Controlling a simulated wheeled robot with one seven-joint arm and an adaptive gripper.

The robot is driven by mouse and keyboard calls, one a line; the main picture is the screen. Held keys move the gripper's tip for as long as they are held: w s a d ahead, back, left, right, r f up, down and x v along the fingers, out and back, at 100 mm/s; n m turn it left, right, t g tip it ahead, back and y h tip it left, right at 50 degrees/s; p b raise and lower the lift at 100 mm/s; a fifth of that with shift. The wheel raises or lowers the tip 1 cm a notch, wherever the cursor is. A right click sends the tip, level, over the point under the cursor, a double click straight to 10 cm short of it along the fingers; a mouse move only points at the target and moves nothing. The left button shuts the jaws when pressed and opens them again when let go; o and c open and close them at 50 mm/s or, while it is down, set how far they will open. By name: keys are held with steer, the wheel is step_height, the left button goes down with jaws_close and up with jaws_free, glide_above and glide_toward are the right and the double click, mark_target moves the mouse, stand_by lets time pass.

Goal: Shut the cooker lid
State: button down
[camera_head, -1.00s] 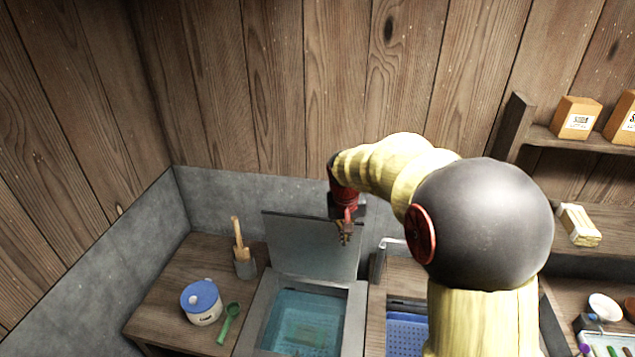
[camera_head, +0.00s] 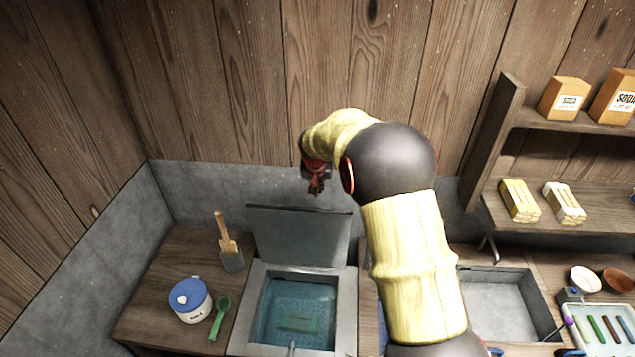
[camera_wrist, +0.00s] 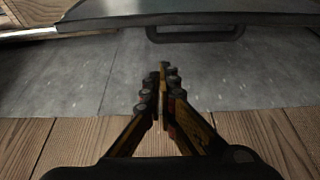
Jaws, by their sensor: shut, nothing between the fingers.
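The cooker (camera_head: 344,318) is a grey box with bluish liquid inside, set into the wooden counter. Its flat grey lid (camera_head: 300,238) stands open, nearly upright at the back edge, in front of the concrete wall strip. My gripper (camera_head: 316,190) is above the lid's top edge, near the back wall, apart from the lid. In the wrist view the fingers (camera_wrist: 163,92) are shut and empty. There the lid (camera_wrist: 200,14) crosses the top, with a dark bar handle (camera_wrist: 195,35) along its edge, beyond the fingertips.
A sink (camera_head: 497,308) and shelves with boxes (camera_head: 565,98) are on the right. The plank wall is close behind my gripper.

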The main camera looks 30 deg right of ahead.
steer(key=s+a+f, duration=0.1)
steer(key=s+f+p, duration=0.1)
steer(key=shift+s+a+f, duration=0.2)
steer(key=shift+s+a, duration=0.1)
steer(key=shift+a, duration=0.05)
stand_by(0.5)
